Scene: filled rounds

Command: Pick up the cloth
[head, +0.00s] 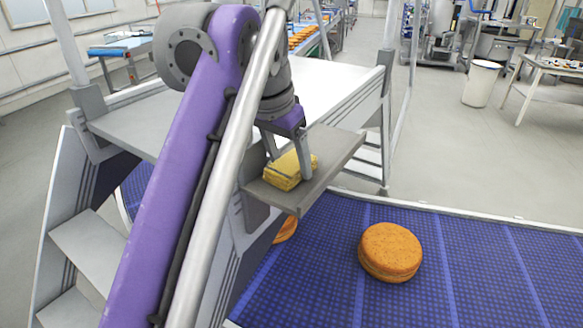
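The cloth (282,174) is a yellow folded stack lying on a small grey shelf (333,148) at the side of the steps. My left gripper (288,168) points down over the cloth. Its two fingers are spread apart, one at the far left side of the cloth and one at its near right side. The far fingertip is partly hidden behind the cloth, and I cannot tell whether the fingers touch it. The cloth appears to rest on the shelf. My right gripper is not in view.
A blue conveyor belt (480,268) runs below the shelf, with an orange-brown round cake (390,252) on it and another partly hidden (286,230). A grey metal step platform (140,125) stands behind my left arm. A white bin (481,84) stands on open floor at right.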

